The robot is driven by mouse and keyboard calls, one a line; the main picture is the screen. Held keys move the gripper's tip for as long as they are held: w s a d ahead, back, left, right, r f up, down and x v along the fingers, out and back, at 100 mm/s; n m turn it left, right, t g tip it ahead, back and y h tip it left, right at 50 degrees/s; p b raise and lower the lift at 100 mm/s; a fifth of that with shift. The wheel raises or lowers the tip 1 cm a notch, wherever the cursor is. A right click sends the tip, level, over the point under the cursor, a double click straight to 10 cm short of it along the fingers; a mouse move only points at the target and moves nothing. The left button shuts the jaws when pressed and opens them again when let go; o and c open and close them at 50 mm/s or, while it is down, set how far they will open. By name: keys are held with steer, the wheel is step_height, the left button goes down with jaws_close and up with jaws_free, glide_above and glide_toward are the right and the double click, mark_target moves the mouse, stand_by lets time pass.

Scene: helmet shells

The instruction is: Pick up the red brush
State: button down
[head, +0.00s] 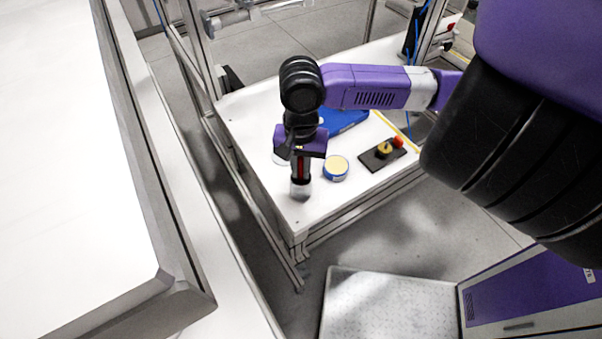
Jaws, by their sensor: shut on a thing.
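The red brush (300,187) is upright between the jaws of my gripper (301,160), near the front left corner of the low white table (318,210). A strip of its red handle shows between the dark fingers, with a pale grey lower end below them. My gripper points down from above and is shut on the brush. The upper part of the brush is hidden by the gripper. I cannot tell whether its lower end touches the table.
Right of the brush stands a blue tin with a cream top (336,168). Further right is a dark plate with a yellow and red piece (383,152). A blue object (345,121) lies behind. Metal frame posts border the table's left side. A large white surface (70,170) fills the left.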

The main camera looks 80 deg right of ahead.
steer(key=shift+r, duration=0.1)
step_height(320, 180, up, 20)
steer(key=p, duration=0.1)
stand_by(0.5)
steer(key=shift+w, duration=0.1)
stand_by(0.6)
